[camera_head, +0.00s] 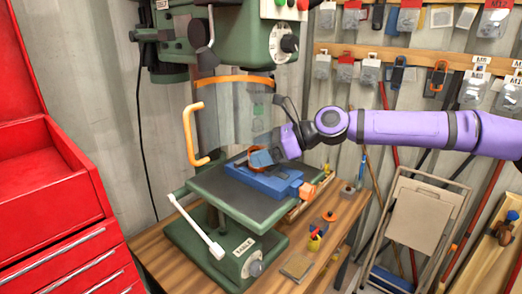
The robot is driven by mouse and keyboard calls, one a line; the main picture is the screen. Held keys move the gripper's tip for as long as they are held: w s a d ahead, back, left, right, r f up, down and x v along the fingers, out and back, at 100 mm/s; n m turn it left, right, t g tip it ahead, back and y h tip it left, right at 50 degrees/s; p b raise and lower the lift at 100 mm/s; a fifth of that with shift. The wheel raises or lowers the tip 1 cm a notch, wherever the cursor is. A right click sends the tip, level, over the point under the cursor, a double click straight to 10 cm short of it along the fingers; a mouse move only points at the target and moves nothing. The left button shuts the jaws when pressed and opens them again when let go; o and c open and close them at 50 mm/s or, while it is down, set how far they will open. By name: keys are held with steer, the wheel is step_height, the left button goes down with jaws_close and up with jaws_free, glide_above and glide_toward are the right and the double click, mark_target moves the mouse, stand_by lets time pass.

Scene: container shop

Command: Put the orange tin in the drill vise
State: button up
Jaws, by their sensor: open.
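The drill vise (272,184) is blue and lies on the dark top of the green drill-press table. An orange-brown round thing, which looks like the orange tin (250,151), shows at the vise's far left end, partly hidden by my gripper. My gripper (259,158) is open, reaching in from the right with its fingers down at this tin. I cannot tell whether the fingers touch it, or how the tin sits between the vise jaws.
The green drill press (228,38) and its clear guard (238,108) rise close above the vise. An orange handle (190,135) stands left. Small parts lie on the wooden bench (172,262). A red tool chest (60,205) is at left, a folded chair (418,225) at right.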

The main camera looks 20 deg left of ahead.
steer(key=shift+r, duration=0.1)
steer(key=v, duration=1.2)
